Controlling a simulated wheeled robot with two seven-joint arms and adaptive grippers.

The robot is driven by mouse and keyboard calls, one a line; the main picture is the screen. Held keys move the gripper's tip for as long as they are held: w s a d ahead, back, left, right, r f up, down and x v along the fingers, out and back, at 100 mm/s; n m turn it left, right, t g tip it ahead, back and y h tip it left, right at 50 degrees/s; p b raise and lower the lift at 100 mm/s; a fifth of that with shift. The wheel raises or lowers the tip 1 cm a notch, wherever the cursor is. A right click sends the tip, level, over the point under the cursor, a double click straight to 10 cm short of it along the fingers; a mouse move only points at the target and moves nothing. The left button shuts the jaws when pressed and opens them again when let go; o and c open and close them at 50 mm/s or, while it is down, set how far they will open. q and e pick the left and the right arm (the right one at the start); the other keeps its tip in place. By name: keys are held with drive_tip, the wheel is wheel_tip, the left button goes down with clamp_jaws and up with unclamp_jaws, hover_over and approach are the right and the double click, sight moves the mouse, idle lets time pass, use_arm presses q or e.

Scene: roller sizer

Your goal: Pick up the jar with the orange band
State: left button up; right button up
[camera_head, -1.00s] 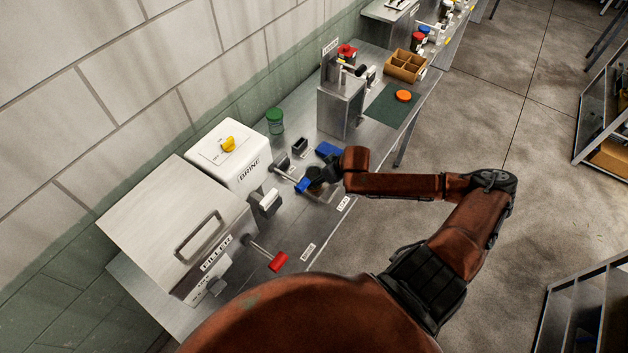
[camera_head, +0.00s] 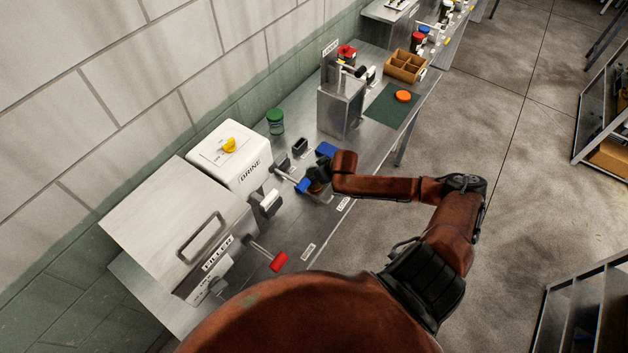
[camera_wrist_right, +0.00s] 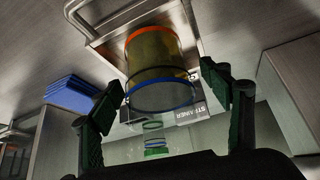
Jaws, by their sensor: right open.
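The jar with the orange band (camera_wrist_right: 160,72) is in the upper middle of the right wrist view. It is a yellowish-brown cylinder with an orange ring at one end and a blue ring nearer to me. My right gripper (camera_wrist_right: 161,88) is open, with one dark finger on each side of the jar's near end; I cannot tell whether either touches it. In the head view my right gripper (camera_head: 318,182) is low over the metal counter, and its wrist and fingers mostly hide the jar. My left gripper is not in view.
A white brine box (camera_head: 230,160) and a metal filler machine (camera_head: 180,220) with a red lever (camera_head: 279,262) stand to the left. A green-lidded jar (camera_head: 275,120) is behind. A metal stand (camera_head: 340,105) is farther along, and a blue block (camera_wrist_right: 72,92) lies left of the gripper.

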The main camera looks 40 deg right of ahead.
drive_tip(key=shift+r, duration=0.1)
drive_tip(key=c, duration=1.5)
